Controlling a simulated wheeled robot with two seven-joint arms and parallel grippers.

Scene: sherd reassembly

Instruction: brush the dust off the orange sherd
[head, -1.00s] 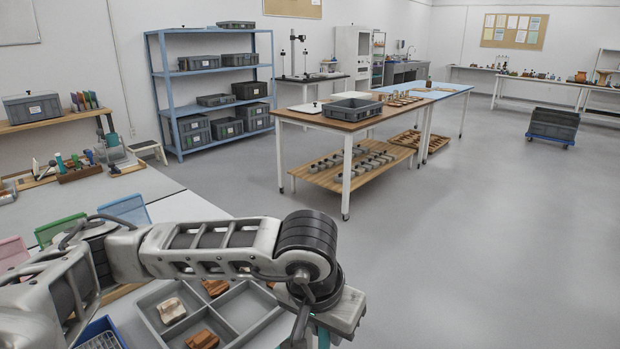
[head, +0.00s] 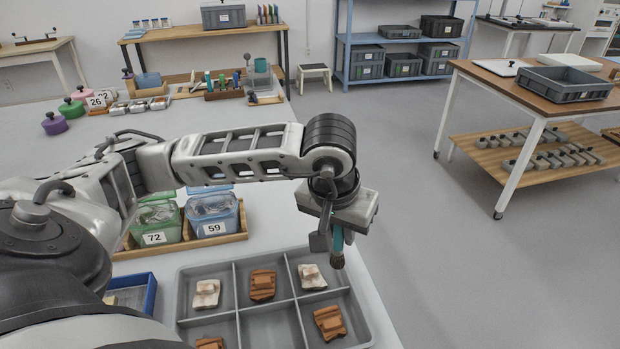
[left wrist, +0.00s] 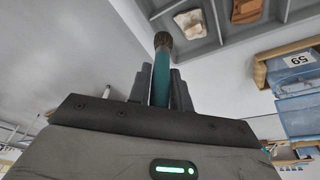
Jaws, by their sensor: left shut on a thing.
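My left gripper (head: 334,228) is shut on a brush with a teal handle (head: 338,240), bristles downward, above the right side of a grey divided tray (head: 236,268). The brush also shows in the left wrist view (left wrist: 161,75). Orange-brown sherds lie in the back middle (head: 263,284), front right (head: 329,322) and front left (head: 209,343) compartments. Pale sherds lie in the back left (head: 206,294) and back right (head: 312,277) compartments. The bristles look apart from every sherd. I cannot tell which surfaces carry dust. My right gripper is out of view.
A green tub marked 72 (head: 156,222) and a blue tub marked 59 (head: 212,214) stand in a wooden holder behind the tray. A blue-rimmed box (head: 130,292) lies left of it. The table's right edge is close to the tray; open floor lies beyond.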

